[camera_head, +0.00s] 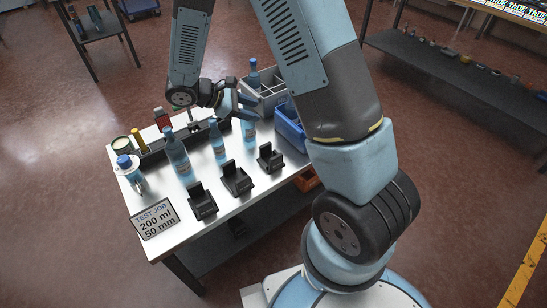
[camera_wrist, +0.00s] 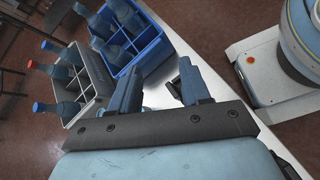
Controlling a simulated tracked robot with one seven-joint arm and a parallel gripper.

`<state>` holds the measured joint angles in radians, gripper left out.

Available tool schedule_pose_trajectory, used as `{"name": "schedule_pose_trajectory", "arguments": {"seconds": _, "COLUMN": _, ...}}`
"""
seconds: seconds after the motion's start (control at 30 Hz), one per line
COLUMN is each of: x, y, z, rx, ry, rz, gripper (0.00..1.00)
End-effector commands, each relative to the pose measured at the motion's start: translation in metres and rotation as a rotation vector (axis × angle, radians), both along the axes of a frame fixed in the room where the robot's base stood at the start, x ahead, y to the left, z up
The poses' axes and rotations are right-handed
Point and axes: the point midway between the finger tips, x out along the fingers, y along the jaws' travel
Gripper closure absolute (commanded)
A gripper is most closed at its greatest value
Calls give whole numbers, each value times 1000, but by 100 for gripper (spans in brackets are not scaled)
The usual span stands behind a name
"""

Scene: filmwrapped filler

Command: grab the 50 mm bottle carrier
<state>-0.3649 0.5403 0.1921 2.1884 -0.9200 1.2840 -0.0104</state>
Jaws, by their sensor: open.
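Three black stepped carriers stand in a row along the front of the white table (camera_head: 182,190): a left one (camera_head: 202,203), a middle one (camera_head: 236,181) and a right one (camera_head: 270,158). I cannot read any size on them, so I cannot tell which is the 50 mm one. My gripper (camera_head: 246,104) is above the back right of the table, behind the carriers. In the wrist view its jaws (camera_wrist: 159,88) are apart, with white tabletop between them. A dark piece (camera_wrist: 174,88) shows beside the right finger, mostly hidden; it may be a carrier.
Blue bottles (camera_head: 177,158) (camera_head: 218,143) (camera_head: 249,132) stand behind the carriers. A sign (camera_head: 155,218) reads "TEST JOB 200 ml 50 mm". A blue crate (camera_wrist: 154,52) and a grey crate (camera_wrist: 99,101) with bottles are near my gripper. A wash bottle (camera_head: 132,174) stands at left.

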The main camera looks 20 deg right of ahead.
Motion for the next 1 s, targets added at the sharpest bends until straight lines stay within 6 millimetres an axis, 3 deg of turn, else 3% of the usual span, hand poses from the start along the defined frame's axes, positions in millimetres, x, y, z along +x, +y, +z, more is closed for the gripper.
{"name": "schedule_pose_trajectory", "arguments": {"seconds": 0.3, "x": 13, "y": 38, "z": -91, "rx": -151, "ry": 151, "rz": 244, "gripper": 53}}
{"name": "schedule_pose_trajectory", "arguments": {"seconds": 0.5, "x": 13, "y": 56, "z": -138, "rx": -217, "ry": 215, "rz": 367, "gripper": 53}}
{"name": "schedule_pose_trajectory", "arguments": {"seconds": 0.77, "x": 12, "y": 63, "z": -165, "rx": -248, "ry": 247, "rz": 433, "gripper": 53}}
{"name": "schedule_pose_trajectory", "arguments": {"seconds": 1.0, "x": 20, "y": 33, "z": -178, "rx": -251, "ry": 249, "rz": 432, "gripper": 53}}
